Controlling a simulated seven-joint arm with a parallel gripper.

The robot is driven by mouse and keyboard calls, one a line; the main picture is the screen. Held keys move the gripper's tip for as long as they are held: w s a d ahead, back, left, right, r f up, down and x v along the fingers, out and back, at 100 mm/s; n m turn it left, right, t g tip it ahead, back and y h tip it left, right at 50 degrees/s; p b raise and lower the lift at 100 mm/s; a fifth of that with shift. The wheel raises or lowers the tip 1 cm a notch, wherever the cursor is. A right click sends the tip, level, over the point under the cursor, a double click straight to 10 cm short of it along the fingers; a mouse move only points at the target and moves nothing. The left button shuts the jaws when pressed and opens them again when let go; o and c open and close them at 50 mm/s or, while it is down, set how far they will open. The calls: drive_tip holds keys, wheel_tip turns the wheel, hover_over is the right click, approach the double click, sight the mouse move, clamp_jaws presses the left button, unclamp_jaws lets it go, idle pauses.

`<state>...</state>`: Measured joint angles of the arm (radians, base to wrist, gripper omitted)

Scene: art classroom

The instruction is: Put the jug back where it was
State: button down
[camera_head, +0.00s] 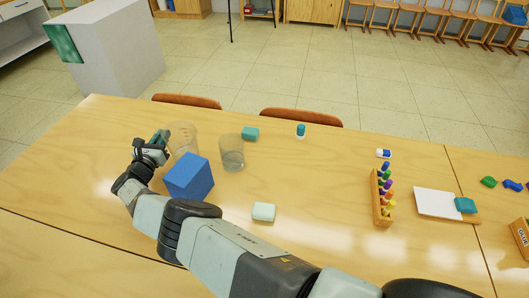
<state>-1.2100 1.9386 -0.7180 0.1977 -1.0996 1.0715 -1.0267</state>
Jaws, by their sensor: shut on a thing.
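A clear, see-through jug (184,138) is at the left part of the table, just right of my gripper (161,142). My gripper is shut on the jug at its left side; the fingers and the exact contact are small and partly hidden. A dark green piece shows at the grip, and I cannot tell what it belongs to. I cannot tell whether the jug's base touches the table.
A blue block (189,178) stands close in front of the jug. A clear glass (232,155) stands to its right. Teal block (251,133), capped bottle (300,131) and pale block (263,212) are nearby. A marker rack (380,200) stands right; the table's middle is clear.

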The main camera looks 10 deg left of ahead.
drive_tip(key=shift+w+r, duration=0.1)
drive_tip(key=shift+w+d+r, duration=0.2)
drive_tip(key=shift+w+r, duration=0.1)
drive_tip(key=shift+w, duration=0.1)
drive_tip(key=w+d+r+m+h, duration=0.2)
drive_tip(key=w+d+r+h, duration=0.1)
drive_tip(key=w+d+r, duration=0.45)
drive_tip(key=w+d+r+m+h, duration=0.25)
drive_tip(key=w+d+r, duration=0.25)
drive_tip(key=w+d, duration=0.4)
drive_tip(key=s+d+f+m+g+h, duration=0.2)
drive_tip(key=s+d+h, duration=0.1)
drive_tip(key=d, duration=0.7)
drive_tip(key=s+d+f+m+g+h, duration=0.1)
drive_tip(key=s+d+m+g+h, duration=0.15)
drive_tip(key=d, duration=0.75)
drive_tip(key=s+d+f+m+g+h, duration=0.15)
drive_tip(key=d+h, duration=0.25)
drive_tip(key=d, duration=0.6)
drive_tip(key=shift+s+f, duration=0.2)
drive_tip(key=shift+f, duration=2.3)
drive_tip(key=shift+s+f, duration=0.15)
drive_tip(key=shift+f, duration=2.35)
